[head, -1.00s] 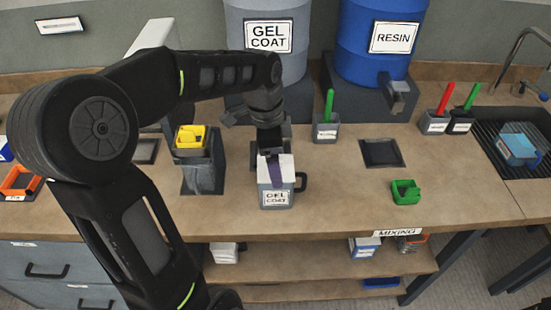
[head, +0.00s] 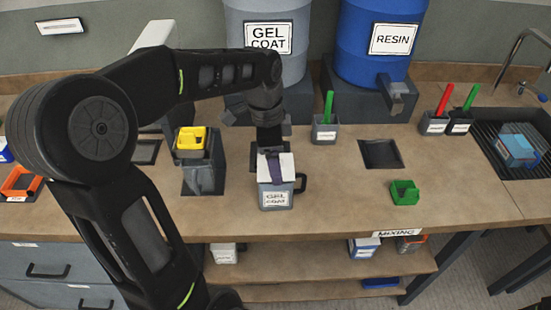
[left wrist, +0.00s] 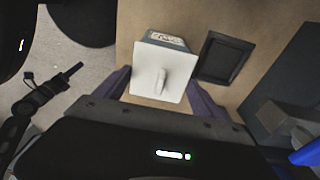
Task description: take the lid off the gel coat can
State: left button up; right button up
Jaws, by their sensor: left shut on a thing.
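The gel coat can (head: 275,199) is a grey can with a "GEL COAT" label and a dark handle on its right side. It stands upright on the bench. Its white square lid (head: 270,174) is over its top, and I cannot tell clearly whether there is a gap beneath it. In the left wrist view the lid (left wrist: 155,85) shows a raised tab, with part of the can (left wrist: 168,39) beyond it. My left gripper (head: 277,168) reaches down from above, shut on the lid, with a purple finger on either side. My right gripper is in neither view.
A yellow tray (head: 190,140) on a grey stand is left of the can. A grey holder (head: 325,131) with a green-handled tool is behind right. A dark square inset (head: 381,154) and a green tray (head: 404,192) lie right. Bench between can and green tray is clear.

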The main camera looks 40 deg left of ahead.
pick_arm(q)
jog(key=shift+r+p, duration=1.5)
jog(key=shift+r, duration=0.6)
jog(key=shift+f, duration=0.1)
